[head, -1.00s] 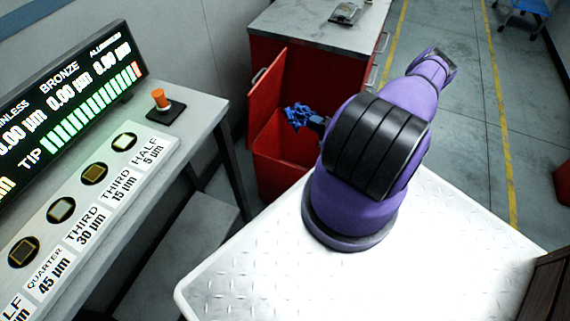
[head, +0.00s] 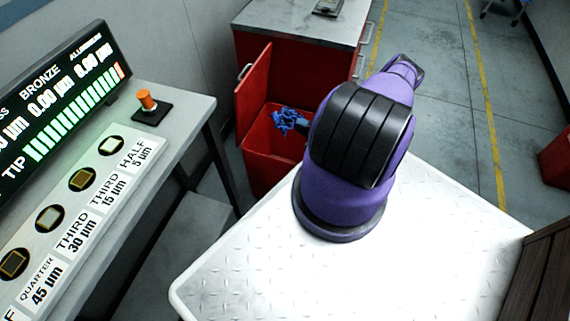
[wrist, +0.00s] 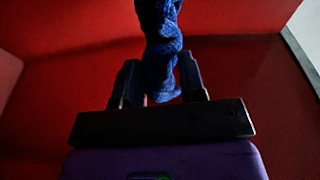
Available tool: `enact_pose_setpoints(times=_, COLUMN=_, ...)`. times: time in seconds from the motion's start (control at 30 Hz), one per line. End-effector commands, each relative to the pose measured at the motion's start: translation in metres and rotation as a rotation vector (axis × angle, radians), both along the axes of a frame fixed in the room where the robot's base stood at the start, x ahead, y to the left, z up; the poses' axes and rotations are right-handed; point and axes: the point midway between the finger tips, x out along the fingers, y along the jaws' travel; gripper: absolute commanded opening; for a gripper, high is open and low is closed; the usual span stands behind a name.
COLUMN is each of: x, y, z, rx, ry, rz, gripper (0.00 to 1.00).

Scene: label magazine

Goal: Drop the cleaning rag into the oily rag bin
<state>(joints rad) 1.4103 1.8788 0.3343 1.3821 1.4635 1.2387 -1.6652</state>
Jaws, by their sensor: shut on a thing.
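The cleaning rag (head: 284,121) is blue and crumpled, and it shows at the mouth of the red oily rag bin (head: 262,160) in the head view. The bin's lid (head: 254,95) stands open at its back left. In the wrist view the rag (wrist: 160,50) hangs between the two dark fingers of my gripper (wrist: 157,82), which is shut on it. Red surfaces fill the background there. In the head view my purple arm hides most of my gripper and the bin's right side. I cannot tell how deep the rag is below the rim.
A red cabinet (head: 300,60) with a grey top stands behind the bin. A grey bench (head: 190,110) with a lit display (head: 60,95) and an orange knob (head: 147,100) is at the left. Grey floor (head: 430,100) is open at the right.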

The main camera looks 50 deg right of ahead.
Motion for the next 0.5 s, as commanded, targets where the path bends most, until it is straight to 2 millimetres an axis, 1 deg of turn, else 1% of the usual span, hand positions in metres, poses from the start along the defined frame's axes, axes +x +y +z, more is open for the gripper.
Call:
enact_pose_setpoints(times=0.07, x=0.0000, y=0.0000, z=0.0002, rx=0.000, ry=0.000, rz=0.000, gripper=0.15)
enact_pose_setpoints(times=0.1, x=0.0000, y=0.0000, z=0.0002, rx=0.000, ry=0.000, rz=0.000, gripper=0.42)
enact_pose_setpoints(times=0.17, x=0.0000, y=-0.0001, z=0.0002, rx=0.000, ry=0.000, rz=0.000, gripper=0.56)
enact_pose_setpoints(times=0.2, x=0.0000, y=-0.0001, z=0.0003, rx=0.000, ry=0.000, rz=0.000, gripper=0.65)
enact_pose_setpoints(times=0.23, x=0.0000, y=-0.0001, z=0.0003, rx=0.000, ry=0.000, rz=0.000, gripper=0.67)
enact_pose_setpoints(times=0.5, x=-0.0009, y=-0.0004, z=0.0002, rx=0.000, ry=0.000, rz=0.000, gripper=0.67)
